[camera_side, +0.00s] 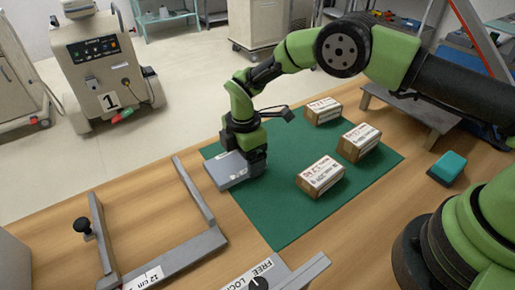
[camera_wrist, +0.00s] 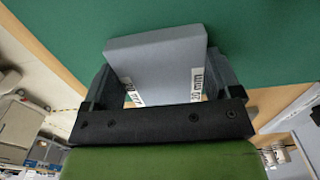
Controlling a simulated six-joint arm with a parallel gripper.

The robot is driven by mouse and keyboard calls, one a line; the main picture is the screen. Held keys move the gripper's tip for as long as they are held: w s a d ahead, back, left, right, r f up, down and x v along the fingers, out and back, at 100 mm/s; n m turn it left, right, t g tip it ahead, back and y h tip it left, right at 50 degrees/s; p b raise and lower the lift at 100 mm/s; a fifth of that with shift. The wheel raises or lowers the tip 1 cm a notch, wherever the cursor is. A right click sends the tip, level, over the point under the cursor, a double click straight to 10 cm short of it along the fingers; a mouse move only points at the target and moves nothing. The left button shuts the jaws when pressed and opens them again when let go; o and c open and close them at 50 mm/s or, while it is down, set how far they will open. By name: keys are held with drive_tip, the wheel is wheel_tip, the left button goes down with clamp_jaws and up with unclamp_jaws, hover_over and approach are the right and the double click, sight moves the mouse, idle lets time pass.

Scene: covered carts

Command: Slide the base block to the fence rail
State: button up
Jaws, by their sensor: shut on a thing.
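The base block is a flat blue-grey slab (camera_side: 227,171) at the left edge of the green mat. My gripper (camera_side: 250,168) points down and is shut on its right part in the side view. The wrist view shows the slab (camera_wrist: 155,48) between both fingers (camera_wrist: 160,78), with white labels, one reading 20 mm. A grey metal frame with rails (camera_side: 192,248) lies on the wood left of the mat, apart from the block; I take it for the fence rail. Its near bar carries a 12 cm label.
Three labelled cartons (camera_side: 320,176) stand on the green mat (camera_side: 275,215) right of my gripper. A black knob (camera_side: 82,226) stands on the frame's left side. A FREE/LOCK plate (camera_side: 262,275) lies at the front. A teal-topped block (camera_side: 451,165) is at the right. Bare wood separates mat and frame.

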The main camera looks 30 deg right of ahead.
sight(229, 165)
drive_tip(key=shift+a, duration=2.1)
drive_tip(key=o, duration=0.7)
drive_tip(key=shift+o, duration=0.2)
wheel_tip(229, 165, up, 10)
